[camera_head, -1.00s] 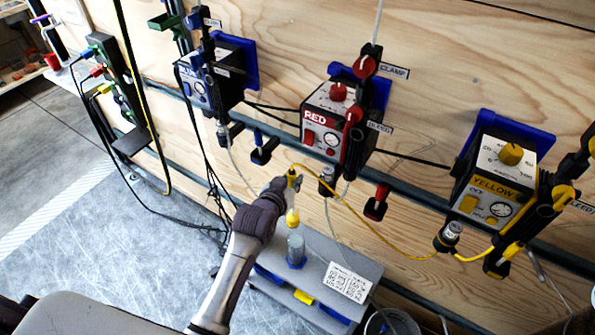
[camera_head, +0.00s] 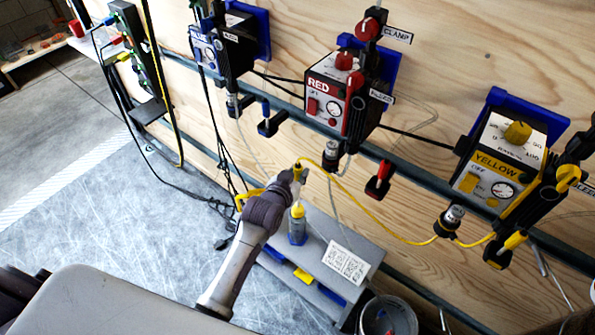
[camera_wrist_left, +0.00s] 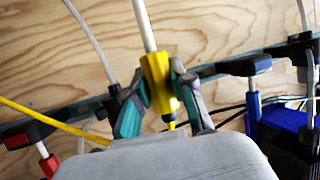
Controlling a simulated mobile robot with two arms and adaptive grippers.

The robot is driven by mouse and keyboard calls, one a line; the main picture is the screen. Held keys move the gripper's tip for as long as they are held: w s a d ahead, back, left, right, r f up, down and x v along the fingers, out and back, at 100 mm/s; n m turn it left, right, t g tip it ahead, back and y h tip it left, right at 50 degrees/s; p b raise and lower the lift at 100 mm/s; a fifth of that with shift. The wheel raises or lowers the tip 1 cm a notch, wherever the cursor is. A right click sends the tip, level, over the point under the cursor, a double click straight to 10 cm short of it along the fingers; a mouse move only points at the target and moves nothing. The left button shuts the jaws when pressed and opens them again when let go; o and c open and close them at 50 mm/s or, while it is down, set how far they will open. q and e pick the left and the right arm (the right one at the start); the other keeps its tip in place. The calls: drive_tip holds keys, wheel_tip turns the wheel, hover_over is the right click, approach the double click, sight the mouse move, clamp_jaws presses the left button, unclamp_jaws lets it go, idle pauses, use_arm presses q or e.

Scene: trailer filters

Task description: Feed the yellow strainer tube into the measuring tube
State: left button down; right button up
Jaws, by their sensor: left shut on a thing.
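My left gripper (camera_head: 297,178) is shut on the yellow strainer tube (camera_head: 298,211), which hangs down from it with a yellow hose leading off right. In the left wrist view the yellow grip part of the strainer tube (camera_wrist_left: 158,82) sits between the fingers, with a pale tube running on from it. The measuring tube (camera_head: 297,233) stands upright on the grey shelf in a blue base, below my gripper. The strainer's yellow lower end is at the measuring tube's mouth; I cannot tell how far inside it is. My right gripper is not in view.
The grey shelf (camera_head: 313,262) carries a white printed label (camera_head: 346,262). The red pump box (camera_head: 328,98) and yellow pump box (camera_head: 500,170) hang on the plywood wall. A grey bucket (camera_head: 388,316) stands at the lower right. Black cables hang left of my gripper.

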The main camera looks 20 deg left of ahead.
sight(297, 206)
use_arm(q)
drive_tip(key=shift+f+b, duration=0.85)
drive_tip(key=shift+f, duration=0.7)
drive_tip(key=shift+f+b, duration=2.1)
drive_tip(key=shift+f, duration=1.2)
drive_tip(key=shift+f+b, duration=1.2)
drive_tip(key=shift+f, duration=0.85)
drive_tip(key=shift+f+b, duration=0.75)
drive_tip(key=shift+f, duration=0.15)
drive_tip(key=c, duration=0.9)
unclamp_jaws()
